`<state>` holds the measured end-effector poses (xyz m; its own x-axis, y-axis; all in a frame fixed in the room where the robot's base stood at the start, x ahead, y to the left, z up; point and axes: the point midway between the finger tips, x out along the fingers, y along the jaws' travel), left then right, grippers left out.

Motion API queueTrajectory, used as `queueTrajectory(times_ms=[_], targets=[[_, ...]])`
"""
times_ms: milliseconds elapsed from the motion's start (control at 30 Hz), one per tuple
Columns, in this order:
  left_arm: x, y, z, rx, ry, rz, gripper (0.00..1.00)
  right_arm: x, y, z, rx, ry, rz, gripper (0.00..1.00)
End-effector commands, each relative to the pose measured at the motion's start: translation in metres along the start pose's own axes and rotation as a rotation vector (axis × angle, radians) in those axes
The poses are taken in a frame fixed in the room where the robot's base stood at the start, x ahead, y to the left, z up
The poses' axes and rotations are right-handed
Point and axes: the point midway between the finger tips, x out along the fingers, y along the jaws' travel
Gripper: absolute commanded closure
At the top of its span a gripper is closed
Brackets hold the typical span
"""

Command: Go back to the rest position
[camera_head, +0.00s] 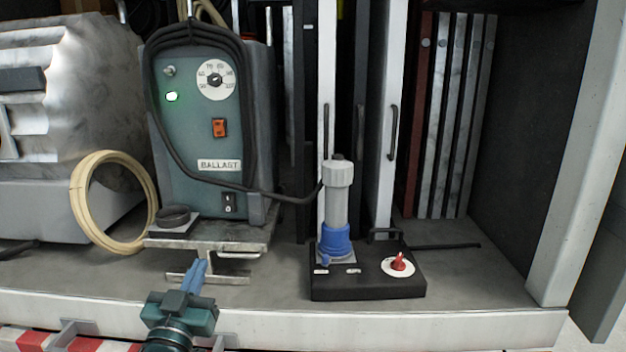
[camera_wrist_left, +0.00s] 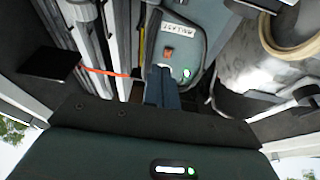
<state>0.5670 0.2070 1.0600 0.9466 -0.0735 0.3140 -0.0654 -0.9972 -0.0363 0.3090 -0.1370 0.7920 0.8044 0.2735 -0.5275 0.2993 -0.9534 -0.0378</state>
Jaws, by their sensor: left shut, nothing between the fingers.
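My left gripper (camera_head: 197,268) comes up from the bottom left of the head view, in front of the truck shelf's front edge. Its blue-grey fingers are together with nothing between them, just below the small metal stand under the ballast box (camera_head: 183,140). In the left wrist view the fingers (camera_wrist_left: 162,82) point toward the ballast box (camera_wrist_left: 197,45), which appears upside down with a green light lit. I cannot tell from these views how far the fingertips are from the stand. My right gripper is not in view.
A black box (camera_head: 335,289) with a red switch (camera_head: 398,262) and a blue-and-grey connector (camera_head: 337,208) stands right of the gripper. A cable runs from the connector to the ballast box. A cream hose coil (camera_head: 80,205) leans at left. The shelf lip (camera_head: 450,325) crosses the front.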

Motion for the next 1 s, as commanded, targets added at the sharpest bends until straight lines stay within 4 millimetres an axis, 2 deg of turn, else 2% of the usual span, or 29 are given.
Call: queueTrajectory(times_ms=[33,167,200,333,400,500,600,700,1000], targets=[[-0.024,0.007,0.026,0.001,-0.086,0.014,1.0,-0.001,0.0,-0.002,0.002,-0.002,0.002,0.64],[-0.096,0.028,0.088,-0.001,-0.318,0.058,1.0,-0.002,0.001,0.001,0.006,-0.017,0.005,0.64],[-0.121,0.035,0.105,-0.001,-0.392,0.075,1.0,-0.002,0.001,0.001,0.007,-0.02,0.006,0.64],[-0.204,0.058,0.144,-0.013,-0.613,0.134,1.0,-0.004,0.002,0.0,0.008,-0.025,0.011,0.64],[-0.244,0.068,0.156,-0.021,-0.713,0.164,1.0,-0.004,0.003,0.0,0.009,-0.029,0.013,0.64],[-0.289,0.08,0.165,-0.032,-0.822,0.199,1.0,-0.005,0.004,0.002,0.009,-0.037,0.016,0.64],[-0.316,0.087,0.169,-0.04,-0.887,0.223,1.0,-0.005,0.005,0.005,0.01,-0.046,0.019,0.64],[-0.328,0.091,0.17,-0.044,-0.915,0.234,1.0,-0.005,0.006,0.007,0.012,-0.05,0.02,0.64],[-0.329,0.091,0.171,-0.044,-0.918,0.234,1.0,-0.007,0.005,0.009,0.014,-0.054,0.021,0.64]])
